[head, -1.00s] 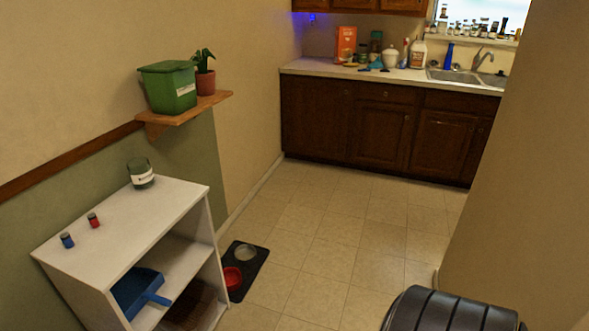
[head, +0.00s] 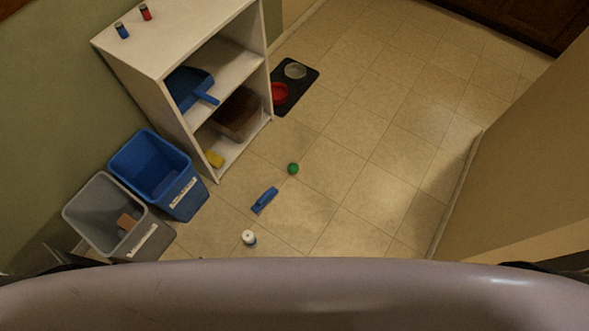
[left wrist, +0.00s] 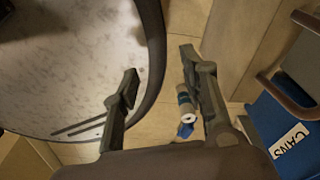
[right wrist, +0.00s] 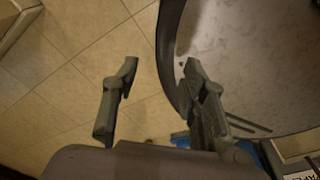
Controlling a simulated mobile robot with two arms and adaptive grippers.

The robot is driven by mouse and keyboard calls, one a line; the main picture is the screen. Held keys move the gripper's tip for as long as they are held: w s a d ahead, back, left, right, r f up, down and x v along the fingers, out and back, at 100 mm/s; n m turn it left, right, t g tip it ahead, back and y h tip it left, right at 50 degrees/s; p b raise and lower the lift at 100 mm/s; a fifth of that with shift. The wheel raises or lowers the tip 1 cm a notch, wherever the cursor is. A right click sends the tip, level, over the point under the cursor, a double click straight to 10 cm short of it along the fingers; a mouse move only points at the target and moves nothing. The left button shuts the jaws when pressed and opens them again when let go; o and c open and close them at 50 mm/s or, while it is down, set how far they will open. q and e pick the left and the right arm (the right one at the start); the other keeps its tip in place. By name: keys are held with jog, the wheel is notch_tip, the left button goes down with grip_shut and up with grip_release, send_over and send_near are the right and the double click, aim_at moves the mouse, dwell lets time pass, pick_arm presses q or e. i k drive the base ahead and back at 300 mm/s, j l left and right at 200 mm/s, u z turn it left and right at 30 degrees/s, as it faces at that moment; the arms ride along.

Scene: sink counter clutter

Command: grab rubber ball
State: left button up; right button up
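A small green ball (head: 293,168) lies on the tiled floor in the head view, right of the shelf unit's lower front corner. It is clear of other things. My left gripper (left wrist: 160,65) is open and empty in the left wrist view. My right gripper (right wrist: 160,66) is open and empty in the right wrist view. Neither gripper shows in the head view, so I cannot tell their exact distance from the ball.
A blue clip-like object (head: 265,199) and a white-capped bottle (head: 249,238) lie near the ball. A blue bin (head: 190,200) and a grey bin (head: 85,208) stand left, beside the white shelf unit (head: 160,60). A black mat (head: 300,88) holds bowls. Floor to the right is clear.

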aim_at(293, 168)
jog(key=u, duration=0.35)
jog(key=i+l+u, duration=0.15)
jog(key=u, duration=0.25)
jog(key=i+l+u, duration=0.1)
jog(key=l+u, duration=0.45)
jog(key=u, duration=0.25)
jog(key=i+l+u, duration=0.1)
jog(key=l+u, duration=0.3)
jog(key=j, duration=0.1)
